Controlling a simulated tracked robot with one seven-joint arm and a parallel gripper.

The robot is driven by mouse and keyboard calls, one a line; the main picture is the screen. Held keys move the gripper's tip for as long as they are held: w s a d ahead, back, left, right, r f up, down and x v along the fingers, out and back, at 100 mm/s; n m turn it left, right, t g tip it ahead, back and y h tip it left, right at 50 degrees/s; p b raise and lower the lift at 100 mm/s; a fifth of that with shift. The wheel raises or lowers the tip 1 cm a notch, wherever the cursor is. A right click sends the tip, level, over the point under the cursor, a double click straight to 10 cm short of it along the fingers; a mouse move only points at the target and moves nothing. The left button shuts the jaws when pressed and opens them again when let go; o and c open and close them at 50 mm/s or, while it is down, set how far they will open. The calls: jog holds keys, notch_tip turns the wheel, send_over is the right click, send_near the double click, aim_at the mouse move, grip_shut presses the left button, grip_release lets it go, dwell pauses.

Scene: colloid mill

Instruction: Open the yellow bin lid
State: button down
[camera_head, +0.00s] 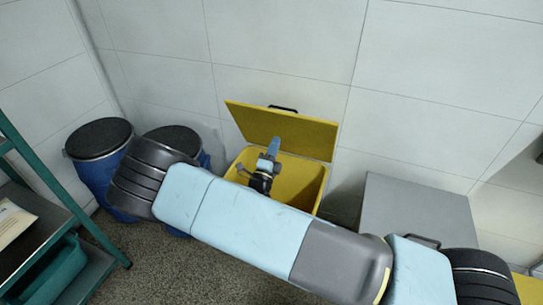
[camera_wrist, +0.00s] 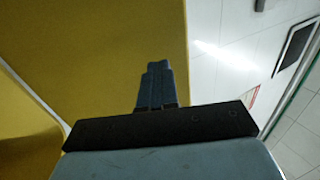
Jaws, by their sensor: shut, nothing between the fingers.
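The yellow bin (camera_head: 300,180) stands against the tiled wall. Its yellow lid (camera_head: 290,132) is raised and leans back, with a dark handle (camera_head: 283,108) at its top edge. The inside of the bin shows. My gripper (camera_head: 274,146) is shut and empty, in front of the lid's underside, above the bin opening. In the wrist view the shut fingers (camera_wrist: 156,85) point at the yellow lid surface (camera_wrist: 110,50). I cannot tell whether they touch it. My arm hides the lower front of the bin.
Two blue drums with black lids, one (camera_head: 98,140) fully to the left and one (camera_head: 175,138) partly behind my arm, stand left of the bin. A green shelf (camera_head: 90,270) is at the far left. A grey box (camera_head: 415,210) stands right of the bin.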

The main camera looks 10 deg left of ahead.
aim_at(284, 121)
jog(key=x, duration=0.6)
jog(key=shift+w+r, duration=0.2)
jog(key=shift+w, duration=0.1)
